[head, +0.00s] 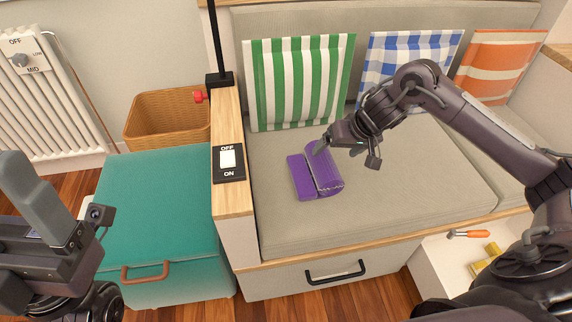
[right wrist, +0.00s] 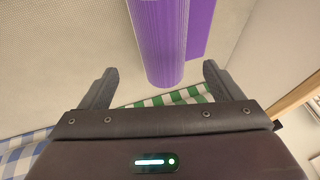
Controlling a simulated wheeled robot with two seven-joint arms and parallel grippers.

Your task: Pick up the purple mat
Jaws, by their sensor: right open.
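The purple mat (head: 301,178) lies on the beige bench cushion, part rolled and part flat. It also shows in the right wrist view (right wrist: 160,45), where its rolled end reaches between the two fingers. My right gripper (head: 346,154) is open at the far right end of the roll. In the right wrist view the gripper (right wrist: 158,76) has one finger on each side of the roll, with gaps on both sides. My left gripper (head: 45,215) is at the lower left, away from the mat; its jaw opening cannot be made out.
Striped green (head: 298,80), checked blue (head: 410,55) and orange (head: 498,65) pillows lean on the bench back. A switch panel (head: 228,176) sits on the wooden ledge. A teal box (head: 155,210) and wicker basket (head: 165,118) stand left. An open drawer (head: 440,262) is lower right.

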